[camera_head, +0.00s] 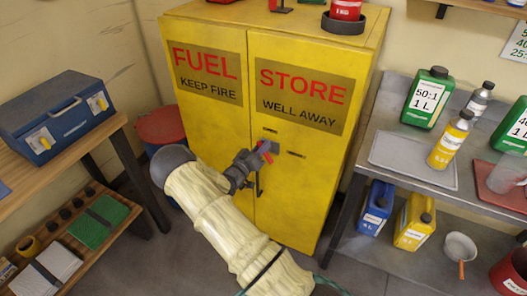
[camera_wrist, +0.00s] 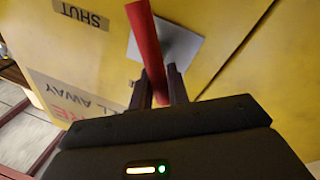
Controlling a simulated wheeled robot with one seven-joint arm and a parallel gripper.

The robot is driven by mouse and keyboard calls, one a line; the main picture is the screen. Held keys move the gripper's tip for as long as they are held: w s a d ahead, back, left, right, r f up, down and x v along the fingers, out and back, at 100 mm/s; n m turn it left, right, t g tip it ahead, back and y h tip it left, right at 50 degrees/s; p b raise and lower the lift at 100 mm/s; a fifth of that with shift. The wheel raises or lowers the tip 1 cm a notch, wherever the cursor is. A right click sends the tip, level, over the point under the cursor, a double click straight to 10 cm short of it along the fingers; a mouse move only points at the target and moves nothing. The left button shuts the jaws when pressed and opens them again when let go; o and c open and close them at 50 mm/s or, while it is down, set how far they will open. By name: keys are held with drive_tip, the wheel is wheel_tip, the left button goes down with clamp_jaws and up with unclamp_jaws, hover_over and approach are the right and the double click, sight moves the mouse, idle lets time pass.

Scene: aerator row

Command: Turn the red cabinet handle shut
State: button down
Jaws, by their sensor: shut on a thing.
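The yellow fuel cabinet (camera_head: 206,117) stands against the back wall with both doors flush. Its red handle (camera_head: 266,151) sits on a grey plate on the right door, near the seam. In the wrist view the red handle (camera_wrist: 147,40) runs up from between my fingers, with the grey plate (camera_wrist: 180,45) behind it. My gripper (camera_head: 246,165) is at the handle, and in the wrist view my gripper (camera_wrist: 158,85) is shut on it. A label reading SHUT (camera_wrist: 80,14) shows in the wrist view.
A wooden bench with a blue toolbox (camera_head: 58,118) stands at left. At right a grey table holds a green can (camera_head: 428,98) and a yellow bottle (camera_head: 450,140).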

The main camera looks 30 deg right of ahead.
drive_tip(key=n, duration=0.2)
drive_tip(key=n+t+b, duration=0.1)
drive_tip(key=n, duration=0.1)
drive_tip(key=f+n+b, duration=0.1)
drive_tip(key=n, duration=0.1)
drive_tip(key=shift+w+a+t, duration=0.35)
drive_tip(key=shift+w+t, duration=0.05)
drive_tip(key=n, duration=0.2)
drive_tip(key=n+t+b, duration=0.1)
drive_tip(key=n, duration=0.2)
drive_tip(key=f+n+y, duration=0.1)
drive_tip(key=n, duration=0.1)
drive_tip(key=shift+w+a+t, duration=0.1)
drive_tip(key=shift+w+t, duration=0.05)
drive_tip(key=shift+t, duration=0.15)
drive_tip(key=shift+f+n, duration=0.1)
drive_tip(key=shift+n, duration=0.2)
drive_tip(key=c, duration=1.4)
unclamp_jaws()
drive_tip(key=shift+c, duration=0.2)
drive_tip(key=b+v, duration=0.1)
drive_tip(key=v, duration=1.6)
drive_tip(key=shift+a, duration=0.15)
